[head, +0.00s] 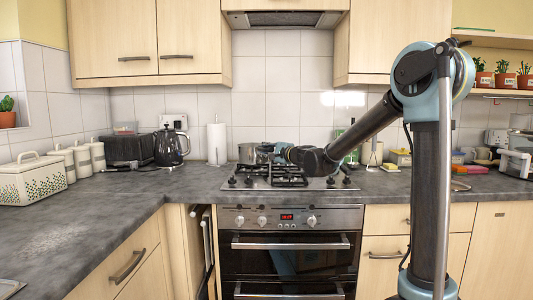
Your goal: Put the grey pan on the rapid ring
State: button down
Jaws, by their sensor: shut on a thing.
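The grey pan (247,154) is at the back left of the gas hob, upright. My gripper (268,150) is at the pan's right side, shut on it; the fingertips are small and partly hidden. Which ring is the rapid ring I cannot tell. Whether the pan touches the supports or hangs just above them I cannot tell. My forearm crosses over the right side of the hob and hides part of it.
A paper towel roll (217,143) and a black kettle (171,147) stand left of the hob. Further left are a black toaster (127,149) and white canisters (82,160). A green bottle (351,157) stands to the right. The front left worktop (90,215) is clear.

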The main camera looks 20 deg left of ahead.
jog(key=shift+f, duration=0.4)
jog(key=c, duration=1.3)
grip_release()
